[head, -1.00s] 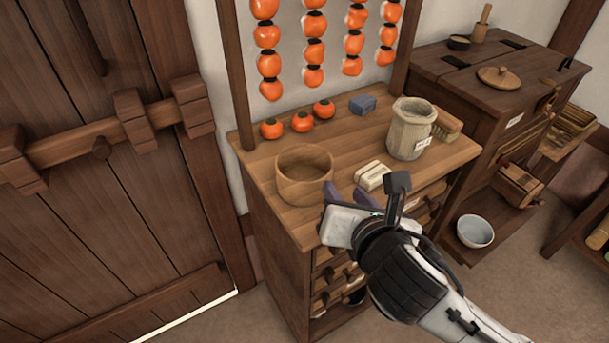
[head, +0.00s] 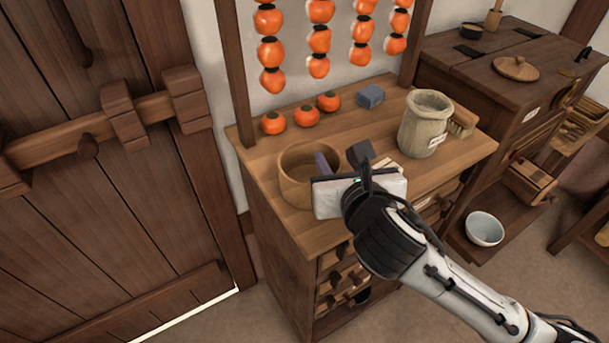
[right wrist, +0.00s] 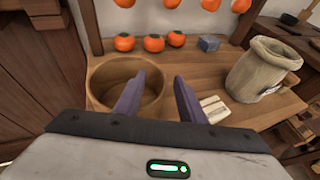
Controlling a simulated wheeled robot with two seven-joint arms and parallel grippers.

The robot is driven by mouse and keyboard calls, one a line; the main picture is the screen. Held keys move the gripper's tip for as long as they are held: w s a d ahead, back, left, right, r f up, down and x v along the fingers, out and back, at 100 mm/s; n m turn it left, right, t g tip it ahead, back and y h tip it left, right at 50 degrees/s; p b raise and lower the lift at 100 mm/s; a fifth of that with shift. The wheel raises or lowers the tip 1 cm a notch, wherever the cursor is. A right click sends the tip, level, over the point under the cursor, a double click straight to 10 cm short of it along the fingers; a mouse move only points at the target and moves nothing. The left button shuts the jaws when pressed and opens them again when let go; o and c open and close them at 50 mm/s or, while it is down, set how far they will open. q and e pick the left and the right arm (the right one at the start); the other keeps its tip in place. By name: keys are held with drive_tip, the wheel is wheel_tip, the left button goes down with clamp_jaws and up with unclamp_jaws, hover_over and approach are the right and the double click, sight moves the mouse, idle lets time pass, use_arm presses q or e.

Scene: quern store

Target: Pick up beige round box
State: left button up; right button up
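The beige round box (head: 293,187) is an open, round wooden tub on the cabinet top, its right side partly hidden by my right gripper in the head view. It also shows in the right wrist view (right wrist: 97,97). My right gripper (right wrist: 159,76) is open and empty, with two purple fingers apart. In the right wrist view the left finger overlaps the box's opening and the right finger lies just right of its wall; I cannot tell whether either touches. In the head view one finger shows at the box's right rim. My left gripper is not in view.
A pale wrapped block (right wrist: 214,109) lies right of the fingers. A stone-like jar (head: 425,125) and a brush (head: 460,124) stand farther right. Behind are several persimmons (head: 306,116), a grey-blue block (head: 370,97) and hanging persimmon strings (head: 319,40). A post (head: 238,75) rises at the left.

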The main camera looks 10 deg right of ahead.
drive_tip(key=shift+w+f, duration=0.3)
drive_tip(key=shift+w, duration=0.35)
drive_tip(key=shift+s+r, duration=0.15)
clamp_jaws()
